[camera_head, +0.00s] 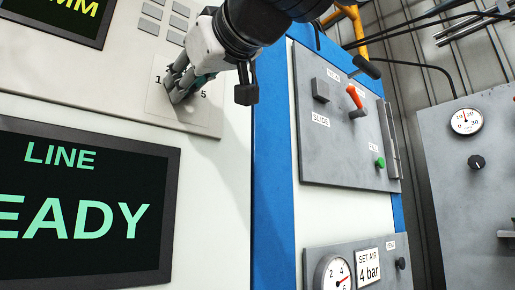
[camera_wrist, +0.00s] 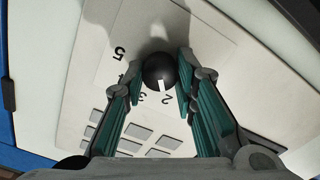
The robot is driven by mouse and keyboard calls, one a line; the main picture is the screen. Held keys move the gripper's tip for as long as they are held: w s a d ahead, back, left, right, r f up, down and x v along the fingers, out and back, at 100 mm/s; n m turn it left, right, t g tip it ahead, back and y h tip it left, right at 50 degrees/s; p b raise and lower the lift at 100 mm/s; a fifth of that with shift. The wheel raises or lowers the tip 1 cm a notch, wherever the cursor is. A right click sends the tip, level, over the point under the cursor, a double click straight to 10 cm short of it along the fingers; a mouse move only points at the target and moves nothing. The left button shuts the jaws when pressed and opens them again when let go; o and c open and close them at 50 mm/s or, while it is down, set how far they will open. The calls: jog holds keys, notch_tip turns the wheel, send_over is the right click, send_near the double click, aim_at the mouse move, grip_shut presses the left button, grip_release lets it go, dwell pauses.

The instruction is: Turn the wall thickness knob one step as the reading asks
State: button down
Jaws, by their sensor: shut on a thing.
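The wall thickness knob (camera_wrist: 157,67) is round and black with a white pointer mark, in the wrist view. The mark points close to the 2. The digits 2, 3 and 5 are readable around it, the 4 is partly covered, and no 1 is readable in that view. My gripper (camera_head: 178,88) reaches down to the knob's light dial plate (camera_head: 207,117), and its fingers hide the knob in the head view. In the wrist view my gripper (camera_wrist: 160,76) has a teal-padded finger on each side of the knob, shut on it.
A dark screen (camera_head: 85,255) shows "LINE" and "EADY" in green. Grey buttons (camera_head: 148,26) sit beside the dial plate. To the right, a grey panel (camera_head: 335,155) carries a red lever (camera_head: 356,101) and a green button (camera_head: 380,162). A pressure gauge (camera_head: 336,277) is below.

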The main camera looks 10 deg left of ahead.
jog(key=c, duration=1.3)
grip_release()
jog(key=v, duration=1.2)
